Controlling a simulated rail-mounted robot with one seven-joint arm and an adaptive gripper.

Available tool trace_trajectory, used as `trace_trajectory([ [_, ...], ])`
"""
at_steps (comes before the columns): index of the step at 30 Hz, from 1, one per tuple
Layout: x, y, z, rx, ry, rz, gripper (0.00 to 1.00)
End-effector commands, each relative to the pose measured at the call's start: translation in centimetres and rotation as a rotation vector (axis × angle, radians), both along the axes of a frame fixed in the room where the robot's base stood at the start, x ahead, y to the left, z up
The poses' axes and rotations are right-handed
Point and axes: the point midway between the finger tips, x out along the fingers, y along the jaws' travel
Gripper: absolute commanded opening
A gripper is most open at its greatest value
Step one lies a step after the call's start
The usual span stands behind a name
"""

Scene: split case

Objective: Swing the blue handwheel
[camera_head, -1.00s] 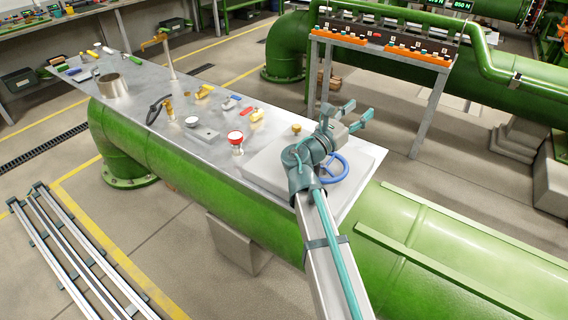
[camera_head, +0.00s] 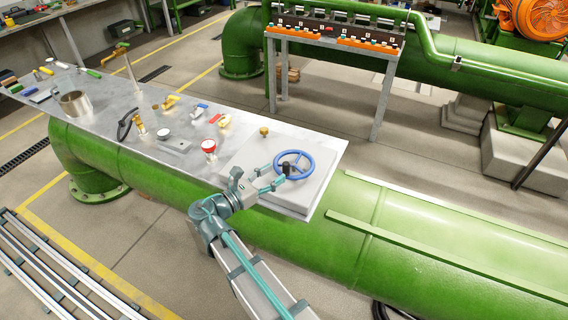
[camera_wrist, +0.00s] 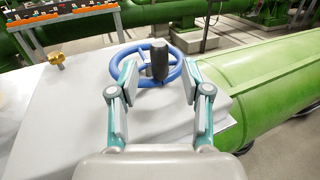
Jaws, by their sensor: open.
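The blue handwheel (camera_head: 294,164) lies on the grey box (camera_head: 262,181) at the right end of the metal panel. In the wrist view the blue handwheel (camera_wrist: 133,66) has a dark upright knob (camera_wrist: 159,60) on its rim. My gripper (camera_head: 279,178) is at the near left side of the wheel. In the wrist view my gripper (camera_wrist: 155,78) is open, with one finger on each side of the knob. The fingertips overlap the wheel's near rim in the picture. I cannot tell whether they touch the rim or the knob.
A red-topped valve (camera_head: 209,147) and other fittings are further left on the metal panel (camera_head: 186,92). The green pipe (camera_head: 420,235) runs below and to the right. An orange-trimmed rack (camera_head: 334,36) stands behind.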

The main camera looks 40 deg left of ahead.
Motion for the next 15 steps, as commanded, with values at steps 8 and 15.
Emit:
trace_trajectory([
  [8,4.3,-0.9,0.2,0.000,0.000,0.000,0.48],
  [15,5.6,-1.1,0.0,0.000,-0.001,0.001,0.48],
])
